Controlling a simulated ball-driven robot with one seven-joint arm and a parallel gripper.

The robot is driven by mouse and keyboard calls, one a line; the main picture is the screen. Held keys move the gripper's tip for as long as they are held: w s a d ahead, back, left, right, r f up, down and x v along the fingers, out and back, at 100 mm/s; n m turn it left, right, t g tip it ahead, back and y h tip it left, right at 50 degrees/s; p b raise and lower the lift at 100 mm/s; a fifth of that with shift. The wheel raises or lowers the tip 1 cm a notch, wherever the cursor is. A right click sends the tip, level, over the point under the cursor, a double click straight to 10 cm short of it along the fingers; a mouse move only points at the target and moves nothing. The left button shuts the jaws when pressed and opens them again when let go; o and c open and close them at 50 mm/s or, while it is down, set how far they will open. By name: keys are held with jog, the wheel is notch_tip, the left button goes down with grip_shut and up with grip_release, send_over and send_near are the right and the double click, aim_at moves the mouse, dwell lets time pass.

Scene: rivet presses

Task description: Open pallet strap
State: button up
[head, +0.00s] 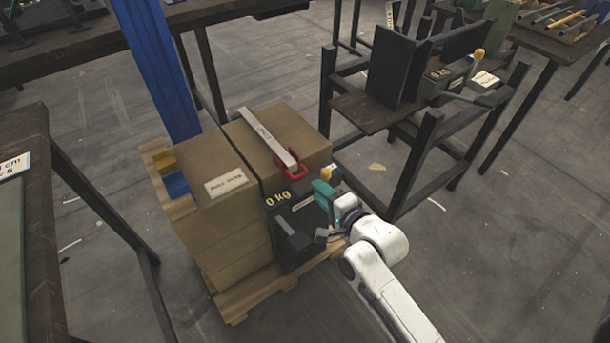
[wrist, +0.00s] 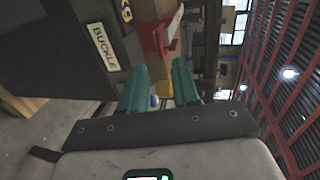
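A stack of cardboard boxes (head: 225,180) stands on a wooden pallet (head: 262,290). A pale strap (head: 268,138) lies across the top and ends at a red buckle part (head: 293,168) at the near edge. A dark unit (head: 296,232) marked "0 kg" stands against the front of the stack. My gripper (head: 322,192) is beside this unit, below and right of the red part. In the wrist view the teal fingers (wrist: 160,72) are apart with nothing held. The red part (wrist: 156,40) shows beyond their tips, and a "BUCKLE" label (wrist: 104,47) is to the left.
A yellow-tipped knob (head: 327,172) is close to my gripper, partly hidden by it. A blue post (head: 158,70) rises behind the boxes. A dark metal stand (head: 410,165) is at the right, a table (head: 50,200) at the left. Grey floor is open at the lower right.

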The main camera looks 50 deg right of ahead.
aim_at(300, 176)
jog(key=b+x, duration=0.1)
jog(key=x, duration=0.8)
jog(key=shift+w+f+b, duration=0.1)
jog(key=shift+w+b, duration=0.3)
jog(key=shift+c, duration=0.2)
grip_shut()
